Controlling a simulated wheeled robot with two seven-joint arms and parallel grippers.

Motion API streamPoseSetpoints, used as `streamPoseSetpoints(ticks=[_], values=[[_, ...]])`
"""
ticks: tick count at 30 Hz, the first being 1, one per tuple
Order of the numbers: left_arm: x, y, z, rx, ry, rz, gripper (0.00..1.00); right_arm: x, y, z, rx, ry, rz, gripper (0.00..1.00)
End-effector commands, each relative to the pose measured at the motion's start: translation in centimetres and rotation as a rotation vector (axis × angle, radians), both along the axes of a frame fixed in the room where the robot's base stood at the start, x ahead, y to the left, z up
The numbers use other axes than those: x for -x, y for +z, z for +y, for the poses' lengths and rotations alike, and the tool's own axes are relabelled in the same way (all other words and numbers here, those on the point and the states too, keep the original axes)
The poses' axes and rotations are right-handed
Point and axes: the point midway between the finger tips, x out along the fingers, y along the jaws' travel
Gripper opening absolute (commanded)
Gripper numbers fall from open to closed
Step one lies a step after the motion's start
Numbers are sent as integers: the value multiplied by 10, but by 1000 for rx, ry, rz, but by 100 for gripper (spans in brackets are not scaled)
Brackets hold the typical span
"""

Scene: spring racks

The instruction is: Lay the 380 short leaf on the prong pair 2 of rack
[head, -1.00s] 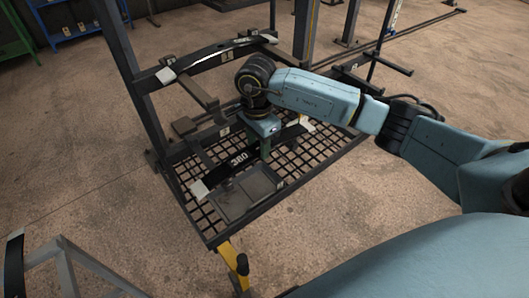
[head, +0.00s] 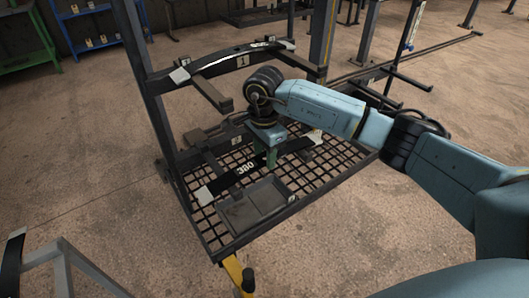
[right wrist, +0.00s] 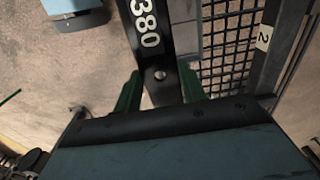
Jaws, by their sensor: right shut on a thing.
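The 380 short leaf (head: 225,180) is a dark, slightly bowed strip with pale ends and a white "380". My right gripper (head: 271,158) is shut on it near its middle and holds it over the rack's mesh shelf. In the right wrist view the leaf (right wrist: 143,12) runs between the green fingers (right wrist: 160,92). The rack (head: 147,82) is a dark frame. A plate marked 2 (right wrist: 263,38) shows in the right wrist view, beside the leaf. The lower prongs are partly hidden by my right arm and the leaf. My left gripper is out of view.
Another bowed leaf (head: 215,66) lies on the upper prong pair, marked 1. A grey tray (head: 235,216) sits on the mesh shelf (head: 300,186) below the held leaf. A grey frame (head: 65,270) stands at the lower left.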

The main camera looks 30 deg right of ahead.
Motion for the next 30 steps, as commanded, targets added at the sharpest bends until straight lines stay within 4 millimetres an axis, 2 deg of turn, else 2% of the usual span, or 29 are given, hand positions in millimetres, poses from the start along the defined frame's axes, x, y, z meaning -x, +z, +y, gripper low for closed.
streamPoseSetpoints(ticks=[3,4,9,19,30], values=[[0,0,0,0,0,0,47,-1,3,0,-2,0,-5,7],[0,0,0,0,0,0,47,-1,3,0,-2,0,-5,43],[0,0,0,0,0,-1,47,-1,2,0,0,0,-3,66],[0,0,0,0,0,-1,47,0,3,0,1,0,1,66],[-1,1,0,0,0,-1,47,-1,60,0,-1,1,-4,66]])
